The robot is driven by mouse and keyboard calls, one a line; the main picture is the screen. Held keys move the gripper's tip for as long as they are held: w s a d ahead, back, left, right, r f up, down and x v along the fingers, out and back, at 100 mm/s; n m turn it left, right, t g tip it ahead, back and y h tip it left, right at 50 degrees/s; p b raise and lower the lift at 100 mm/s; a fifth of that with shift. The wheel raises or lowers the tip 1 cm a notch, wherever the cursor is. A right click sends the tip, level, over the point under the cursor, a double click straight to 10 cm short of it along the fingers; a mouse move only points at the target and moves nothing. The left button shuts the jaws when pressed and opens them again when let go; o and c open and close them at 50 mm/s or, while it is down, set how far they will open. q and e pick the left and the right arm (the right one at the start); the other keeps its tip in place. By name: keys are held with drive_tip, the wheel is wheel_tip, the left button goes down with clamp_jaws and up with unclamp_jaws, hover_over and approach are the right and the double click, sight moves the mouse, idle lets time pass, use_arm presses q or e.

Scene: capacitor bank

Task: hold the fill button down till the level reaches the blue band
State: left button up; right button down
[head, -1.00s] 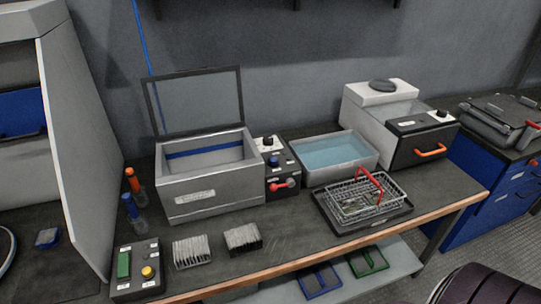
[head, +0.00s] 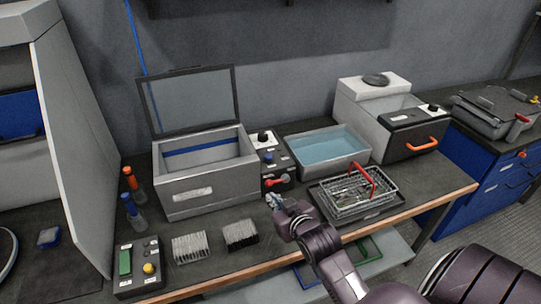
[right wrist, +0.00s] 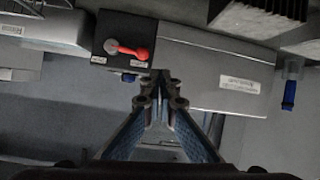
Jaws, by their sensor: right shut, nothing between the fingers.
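A grey tank (head: 205,200) with its lid raised stands on the bench, a blue band (head: 200,149) along its inner back wall. I see no liquid in the part of the tank that shows. Right of it is a dark control box (head: 276,172) with a black knob, a blue button (head: 269,157) and a red lever (head: 277,182). Their labels are too small to read. My right gripper (head: 273,201) is shut and empty, in front of the box. In the right wrist view the lever (right wrist: 130,50) and tank (right wrist: 215,75) lie beyond the fingertips (right wrist: 160,97). My left gripper is not in view.
A water basin (head: 328,152) and a wire basket (head: 362,192) with a red handle stand right of the box. Finned blocks (head: 240,234) and a button panel (head: 138,270) lie along the front. Bottles (head: 134,213) stand left of the tank.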

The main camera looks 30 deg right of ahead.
drive_tip(key=w+d+r+m+t+h, duration=0.1)
drive_tip(key=w+d+r+t+h, duration=0.1)
drive_tip(key=d+r, duration=0.4)
drive_tip(key=w+r+t, duration=0.1)
drive_tip(key=w, duration=0.1)
drive_tip(key=shift+w+r, duration=0.2)
drive_tip(key=shift+w, duration=0.15)
drive_tip(key=p, duration=0.1)
hover_over(270, 165)
drive_tip(key=s, duration=0.1)
drive_tip(key=shift+a+f, duration=0.25)
drive_tip(key=shift+f, duration=0.4)
drive_tip(key=shift+w+d+f, duration=0.1)
drive_tip(key=shift+w+f, duration=0.1)
drive_tip(key=shift+f, duration=0.4)
drive_tip(key=shift+w+d+f, duration=0.1)
drive_tip(key=shift+w+f, duration=0.05)
drive_tip(key=shift+f, duration=1.35)
